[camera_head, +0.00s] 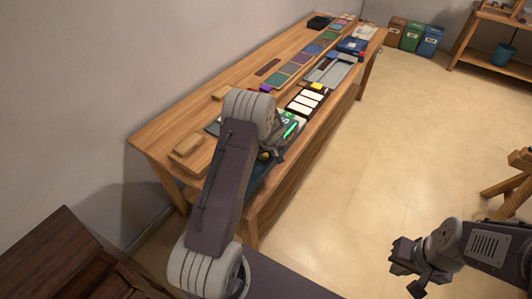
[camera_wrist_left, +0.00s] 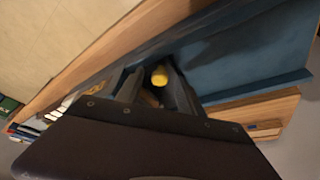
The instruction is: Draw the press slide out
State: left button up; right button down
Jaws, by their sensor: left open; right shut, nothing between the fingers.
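A yellow round knob (camera_wrist_left: 160,75) shows between the fingers of my left gripper (camera_wrist_left: 152,84) in the left wrist view. The gripper is open, and I cannot tell whether it touches the knob. Beside the knob is a large blue body (camera_wrist_left: 235,60), likely part of the press. In the head view my left arm covers most of this spot at the near front of the table. My right gripper (camera_head: 405,266) is shut and empty, low over the floor at the right. I cannot make out the slide itself clearly.
The long wooden table (camera_head: 165,140) carries a wooden block (camera_head: 188,144), a black case with white blocks (camera_head: 306,102), a grey tray (camera_head: 330,70) and coloured tiles (camera_head: 290,72). Bins (camera_head: 411,37) stand at the back. The floor (camera_head: 400,130) right of the table is clear.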

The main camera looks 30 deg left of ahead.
pick_arm(q)
grip_shut()
dwell(1.4)
